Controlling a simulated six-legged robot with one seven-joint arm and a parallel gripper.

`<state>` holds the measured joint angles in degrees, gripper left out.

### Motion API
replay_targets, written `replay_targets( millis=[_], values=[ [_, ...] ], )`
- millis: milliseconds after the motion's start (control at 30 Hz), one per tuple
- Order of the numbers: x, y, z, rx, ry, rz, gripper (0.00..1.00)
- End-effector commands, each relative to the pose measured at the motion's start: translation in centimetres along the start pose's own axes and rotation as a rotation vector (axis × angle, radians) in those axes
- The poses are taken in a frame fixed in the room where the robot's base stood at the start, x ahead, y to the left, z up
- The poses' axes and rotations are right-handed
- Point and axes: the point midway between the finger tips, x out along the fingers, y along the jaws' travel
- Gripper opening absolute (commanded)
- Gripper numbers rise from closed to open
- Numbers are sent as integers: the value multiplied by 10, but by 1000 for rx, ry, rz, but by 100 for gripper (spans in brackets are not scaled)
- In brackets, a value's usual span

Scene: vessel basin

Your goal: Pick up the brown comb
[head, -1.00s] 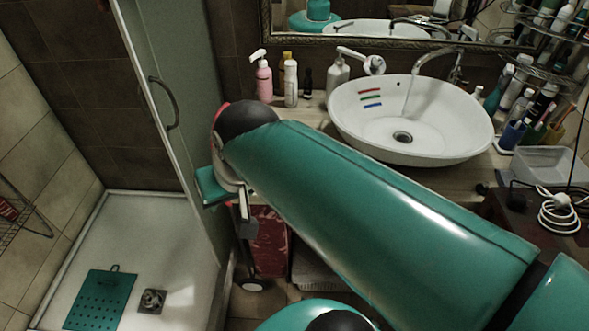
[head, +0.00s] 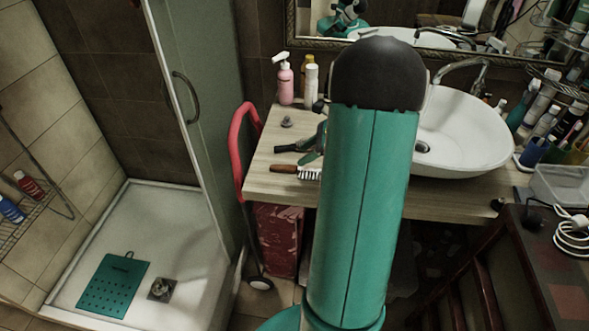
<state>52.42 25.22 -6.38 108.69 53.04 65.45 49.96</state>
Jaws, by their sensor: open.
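In the head view, a brush-like item with a brown handle and pale bristles (head: 296,172) lies near the front edge of the wooden counter (head: 262,188). It is the only brown-handled grooming item I can make out, and I cannot tell for certain that it is the comb. Its right end lies close to my arm's outline. Just behind it is a dark item with green parts (head: 292,149), partly cut off by my arm.
A white basin (head: 465,135) stands on the counter to the right, partly covered by my arm. A pink pump bottle (head: 285,82) and other bottles stand at the back. A red curved handle (head: 238,150) rises at the counter's left end. The shower tray (head: 190,225) lies left.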

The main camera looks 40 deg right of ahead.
Motion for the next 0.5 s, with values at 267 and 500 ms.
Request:
replay_targets(
  millis=[267, 500],
  values=[
    [22, -5, -9, 45, -15, -9, 46],
    [56, -2, -8, 41, -14, -5, 46]
  ],
)
